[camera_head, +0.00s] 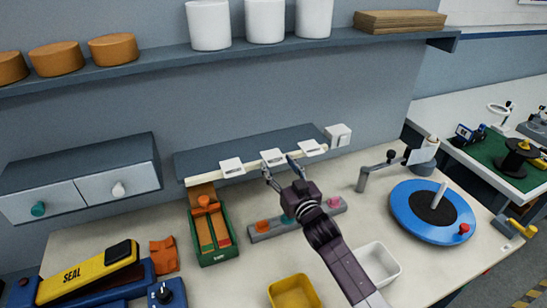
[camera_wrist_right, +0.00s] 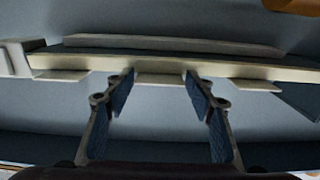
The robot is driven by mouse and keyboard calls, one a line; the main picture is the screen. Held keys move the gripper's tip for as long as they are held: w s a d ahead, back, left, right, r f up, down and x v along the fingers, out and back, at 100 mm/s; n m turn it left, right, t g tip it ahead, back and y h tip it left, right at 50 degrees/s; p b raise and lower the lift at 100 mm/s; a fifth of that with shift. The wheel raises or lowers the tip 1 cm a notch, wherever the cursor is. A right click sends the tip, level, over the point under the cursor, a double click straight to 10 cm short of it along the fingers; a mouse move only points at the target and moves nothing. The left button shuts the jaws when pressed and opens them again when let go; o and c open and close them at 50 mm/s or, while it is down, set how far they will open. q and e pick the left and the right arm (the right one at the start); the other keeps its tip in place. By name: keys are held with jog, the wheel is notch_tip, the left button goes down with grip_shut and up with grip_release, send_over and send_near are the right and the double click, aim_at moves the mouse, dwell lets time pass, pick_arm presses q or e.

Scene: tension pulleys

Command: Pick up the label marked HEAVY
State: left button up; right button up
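Three white labels hang along the front edge of a small grey shelf in the head view: a left label (camera_head: 232,166), a middle label (camera_head: 273,158) and a right label (camera_head: 312,148). No writing on them is readable, so I cannot tell which is marked HEAVY. My right gripper (camera_head: 281,172) is open, with its fingertips just below the middle label. In the right wrist view, the gripper (camera_wrist_right: 160,88) has its blue-padded fingers apart, one to each side of the middle label (camera_wrist_right: 158,79). My left gripper is not in view.
The grey shelf (camera_head: 250,148) has a white box (camera_head: 339,134) at its right end. Below are a green tray (camera_head: 226,240), a grey strip with coloured knobs (camera_head: 262,235), a yellow bin (camera_head: 291,293) and a white bin (camera_head: 379,262). A blue turntable (camera_head: 402,209) stands right.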

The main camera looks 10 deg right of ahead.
jog(key=c, duration=0.3)
